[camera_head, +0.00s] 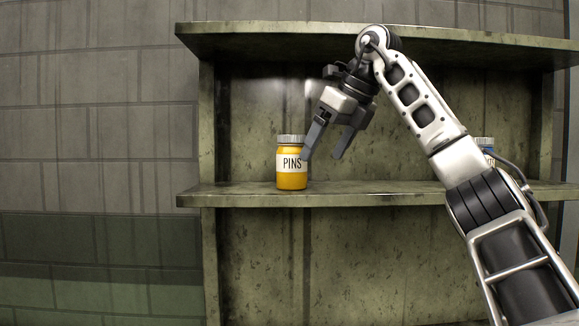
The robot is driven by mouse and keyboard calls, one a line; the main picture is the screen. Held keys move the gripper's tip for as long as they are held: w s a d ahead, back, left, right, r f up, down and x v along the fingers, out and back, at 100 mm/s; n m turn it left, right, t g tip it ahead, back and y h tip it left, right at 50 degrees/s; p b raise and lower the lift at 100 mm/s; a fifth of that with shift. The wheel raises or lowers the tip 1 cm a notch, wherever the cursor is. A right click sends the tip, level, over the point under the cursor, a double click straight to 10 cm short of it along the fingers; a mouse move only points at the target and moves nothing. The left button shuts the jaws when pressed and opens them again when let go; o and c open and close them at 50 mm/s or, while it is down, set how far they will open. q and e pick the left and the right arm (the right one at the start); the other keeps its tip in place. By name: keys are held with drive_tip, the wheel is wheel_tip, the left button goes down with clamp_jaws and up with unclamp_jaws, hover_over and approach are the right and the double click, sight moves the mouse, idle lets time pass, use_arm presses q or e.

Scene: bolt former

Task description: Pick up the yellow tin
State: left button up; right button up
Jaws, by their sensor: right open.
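A yellow tin (291,181) stands upright on the middle shelf, toward its left end. It has a grey lid and a pale label reading "PINS". My right gripper (323,156) comes down from the upper right with its fingers apart. Its left fingertip is at the right edge of the tin in the picture; I cannot tell whether it touches. The other finger is to the right, over empty space, and nothing is between the fingers. My left gripper is not in view.
The greenish metal shelf unit (400,196) has a top board (270,36) above my gripper and a side wall left of the tin. Another jar (485,142) stands at the right, partly hidden behind my right arm. The shelf between them looks clear.

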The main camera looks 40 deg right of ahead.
sight(296, 142)
drive_tip(key=w, duration=0.2)
drive_tip(key=w+p, duration=0.1)
drive_tip(key=w, duration=0.1)
drive_tip(key=shift+w+a+r, duration=0.15)
drive_tip(key=shift+w+a, duration=0.05)
drive_tip(key=shift+w+p, duration=0.3)
drive_tip(key=w, duration=0.1)
drive_tip(key=w+p, duration=0.1)
drive_tip(key=shift+w+a+r, duration=0.15)
drive_tip(key=shift+w, duration=0.2)
drive_tip(key=x, duration=0.3)
drive_tip(key=shift+s+f, duration=0.15)
drive_tip(key=shift+f, duration=0.1)
drive_tip(key=c, duration=1.2)
